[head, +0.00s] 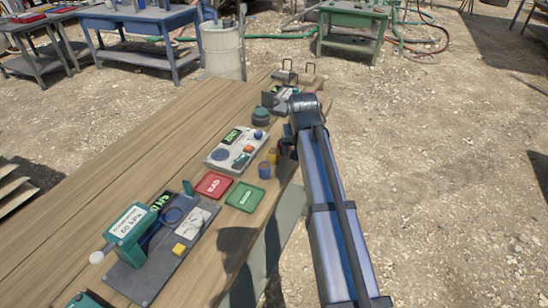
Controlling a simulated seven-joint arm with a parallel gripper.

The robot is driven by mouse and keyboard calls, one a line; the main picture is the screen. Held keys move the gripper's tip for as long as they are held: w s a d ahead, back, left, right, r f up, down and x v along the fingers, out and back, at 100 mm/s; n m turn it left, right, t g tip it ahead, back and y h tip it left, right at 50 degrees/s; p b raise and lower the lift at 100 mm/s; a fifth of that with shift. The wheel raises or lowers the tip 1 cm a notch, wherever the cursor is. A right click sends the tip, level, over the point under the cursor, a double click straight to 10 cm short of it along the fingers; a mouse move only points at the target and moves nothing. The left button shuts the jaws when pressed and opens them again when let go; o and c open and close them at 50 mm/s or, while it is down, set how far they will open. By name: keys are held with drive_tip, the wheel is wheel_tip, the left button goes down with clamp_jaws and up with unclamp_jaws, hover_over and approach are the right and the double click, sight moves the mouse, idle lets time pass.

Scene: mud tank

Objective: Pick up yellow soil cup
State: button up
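A small yellow cup (273,157) stands on the wooden bench near its right edge, partly covered by a blue cup in front of it. My gripper (286,149) is just to the right of the yellow cup, at the end of my arm. The gripper is small and dark here, and its fingers are hard to make out. I cannot tell whether it touches the cup or whether it is open.
The blue cup (265,170) stands close in front. A red BAD tray (213,185) and a green tray (245,196) lie nearer. A white instrument panel (222,154) is to the left, and a dark round device (261,117) is behind. The bench's left side is bare.

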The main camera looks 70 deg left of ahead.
approach(273, 153)
wheel_tip(273, 153, up, 3)
drive_tip(key=d, duration=0.3)
drive_tip(key=shift+n+y, duration=0.4)
drive_tip(key=x, duration=0.8)
drive_tip(key=shift+a+f, duration=0.15)
drive_tip(key=shift+a, duration=0.25)
drive_tip(key=shift+a+x, duration=0.1)
drive_tip(key=shift+x, duration=1.2)
drive_tip(key=shift+a+x, duration=0.15)
drive_tip(key=shift+x, duration=1.15)
drive_tip(key=shift+s, duration=0.15)
drive_tip(key=c, duration=1.1)
drive_tip(key=shift+c, duration=0.2)
